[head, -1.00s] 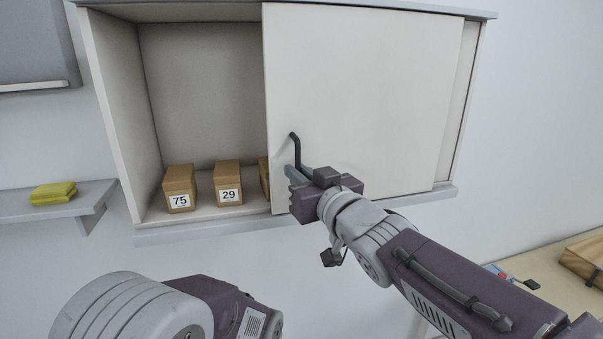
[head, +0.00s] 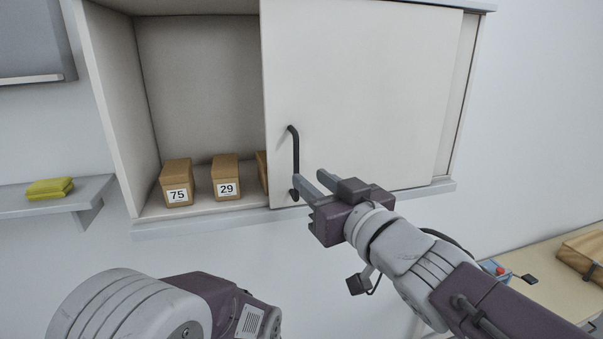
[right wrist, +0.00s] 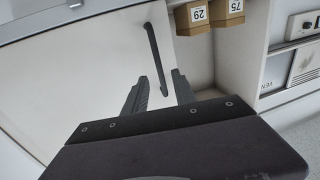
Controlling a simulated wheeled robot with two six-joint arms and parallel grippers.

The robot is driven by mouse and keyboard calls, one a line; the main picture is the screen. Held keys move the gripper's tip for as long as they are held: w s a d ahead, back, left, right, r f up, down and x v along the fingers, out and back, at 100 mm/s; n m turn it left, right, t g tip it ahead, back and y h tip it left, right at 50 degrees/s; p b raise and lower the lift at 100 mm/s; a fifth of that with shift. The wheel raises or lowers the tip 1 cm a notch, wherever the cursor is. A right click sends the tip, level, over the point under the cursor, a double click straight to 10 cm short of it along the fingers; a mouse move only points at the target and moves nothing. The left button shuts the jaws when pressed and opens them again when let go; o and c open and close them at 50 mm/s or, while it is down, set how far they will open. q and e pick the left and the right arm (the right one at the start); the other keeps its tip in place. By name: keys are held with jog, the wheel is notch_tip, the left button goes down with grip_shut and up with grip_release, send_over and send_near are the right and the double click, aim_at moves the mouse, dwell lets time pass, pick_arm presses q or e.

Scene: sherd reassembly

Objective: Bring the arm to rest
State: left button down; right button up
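My right gripper (head: 309,177) is open and empty in front of the cabinet's sliding door (head: 365,90).
The cabinet's left side is open, with boxes marked 75 (head: 177,183) and 29 (head: 226,178) inside. A third box (head: 261,170) is partly hidden by the door. A shelf (head: 90,190) with a yellow cloth (head: 49,188) is at left. A table (head: 550,290) is at lower right.

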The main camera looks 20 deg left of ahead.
jog(key=shift+s+d, duration=0.5)
jog(key=shift+f, duration=0.1)
